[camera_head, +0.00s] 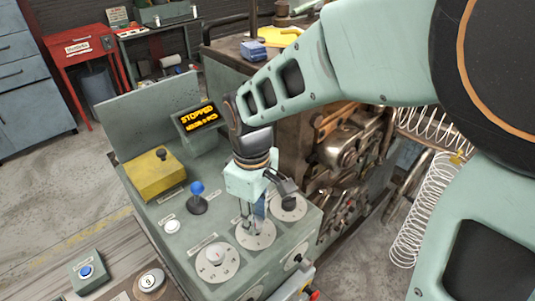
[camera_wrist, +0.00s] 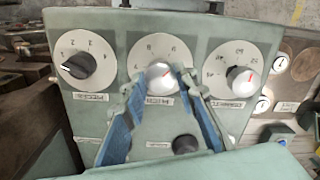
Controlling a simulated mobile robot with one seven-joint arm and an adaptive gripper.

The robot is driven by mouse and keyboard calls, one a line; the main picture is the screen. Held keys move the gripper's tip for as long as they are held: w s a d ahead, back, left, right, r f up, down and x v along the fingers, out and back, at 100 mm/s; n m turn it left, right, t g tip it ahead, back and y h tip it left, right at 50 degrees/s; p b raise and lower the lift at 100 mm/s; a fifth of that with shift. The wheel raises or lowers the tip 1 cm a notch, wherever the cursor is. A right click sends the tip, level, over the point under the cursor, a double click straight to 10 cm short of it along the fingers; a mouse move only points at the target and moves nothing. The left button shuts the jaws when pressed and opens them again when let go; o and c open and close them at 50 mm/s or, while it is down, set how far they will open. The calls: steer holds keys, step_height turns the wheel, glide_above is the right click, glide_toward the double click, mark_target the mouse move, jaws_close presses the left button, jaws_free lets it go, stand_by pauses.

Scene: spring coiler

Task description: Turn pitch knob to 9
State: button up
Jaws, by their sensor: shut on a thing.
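The machine's panel carries three round white dials in a row. My gripper (camera_head: 253,221) points down at the middle dial (camera_head: 259,242). In the wrist view its two blue fingers (camera_wrist: 161,84) are shut on the white middle knob (camera_wrist: 159,74), one on each side. The knob has a red mark, and a figure like 8 shows above it. The left dial there has a black knob (camera_wrist: 76,66).
An orange display (camera_head: 199,116) reads STOPPED. A blue-topped joystick (camera_head: 197,197) and a yellow box (camera_head: 156,175) stand left of the dials. A blue button box (camera_head: 88,273) is at the front left. Coiled springs (camera_head: 424,218) hang at the right, behind my arm.

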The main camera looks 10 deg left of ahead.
steer(key=shift+n, duration=0.6)
steer(key=o, duration=1.1)
steer(key=shift+o, duration=0.2)
step_height(320, 180, up, 8)
steer(key=shift+f, duration=0.2)
steer(key=shift+f, duration=0.1)
